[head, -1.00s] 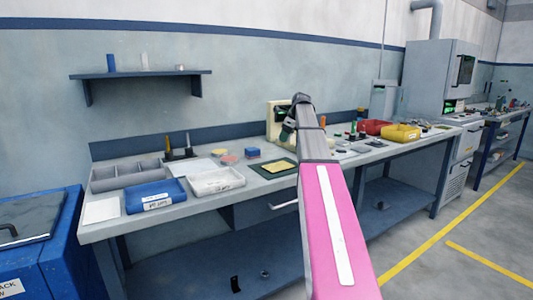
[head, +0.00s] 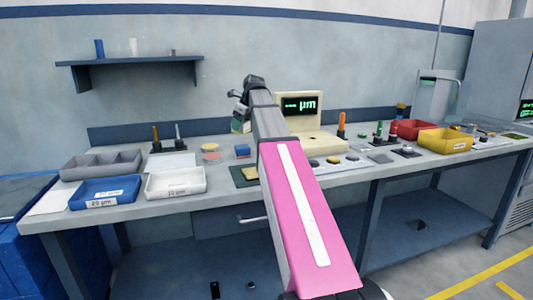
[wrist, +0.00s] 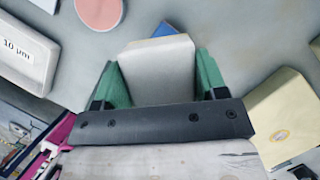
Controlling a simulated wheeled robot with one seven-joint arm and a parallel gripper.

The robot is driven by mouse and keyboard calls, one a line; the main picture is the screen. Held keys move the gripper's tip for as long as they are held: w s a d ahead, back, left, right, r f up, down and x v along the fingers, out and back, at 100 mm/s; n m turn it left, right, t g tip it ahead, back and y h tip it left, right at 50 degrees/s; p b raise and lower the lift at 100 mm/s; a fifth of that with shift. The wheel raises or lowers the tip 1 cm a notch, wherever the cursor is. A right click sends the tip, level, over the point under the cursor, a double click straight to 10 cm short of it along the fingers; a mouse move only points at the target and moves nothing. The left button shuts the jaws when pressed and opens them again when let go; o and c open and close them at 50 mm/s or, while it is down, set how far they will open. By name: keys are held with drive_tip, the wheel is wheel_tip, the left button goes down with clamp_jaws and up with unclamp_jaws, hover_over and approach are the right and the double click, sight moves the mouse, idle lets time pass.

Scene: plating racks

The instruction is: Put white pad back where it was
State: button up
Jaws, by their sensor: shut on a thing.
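The white pad (wrist: 158,70) is a pale, block-like piece in the wrist view. My gripper (wrist: 160,85) is shut on it, with a green finger on each side. In the head view my gripper (head: 241,121) is above the bench, to the left of the beige display device. I cannot make out the pad clearly there. In the wrist view a blue piece (wrist: 165,29) shows just beyond the pad, and a pink disc (wrist: 98,12) lies on the bench at upper left.
The bench (head: 215,208) holds a grey divided tray (head: 100,165), a blue tray (head: 104,192), a white tray (head: 175,183), a blue block (head: 242,151) and a dark green mat (head: 240,182). The beige device (head: 316,144) stands right of my gripper. Red (head: 411,129) and yellow bins (head: 445,141) are farther right.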

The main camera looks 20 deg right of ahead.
drive_tip(key=d+f, duration=0.2)
drive_tip(key=d, duration=0.1)
drive_tip(key=d+f, duration=0.2)
drive_tip(key=d, duration=0.2)
drive_tip(key=d+f, duration=0.2)
drive_tip(key=d, duration=0.2)
drive_tip(key=shift+d+f, duration=0.1)
drive_tip(key=shift+f, duration=2.35)
drive_tip(key=shift+f, duration=0.1)
drive_tip(key=o, duration=0.9)
drive_tip(key=v, duration=1.2)
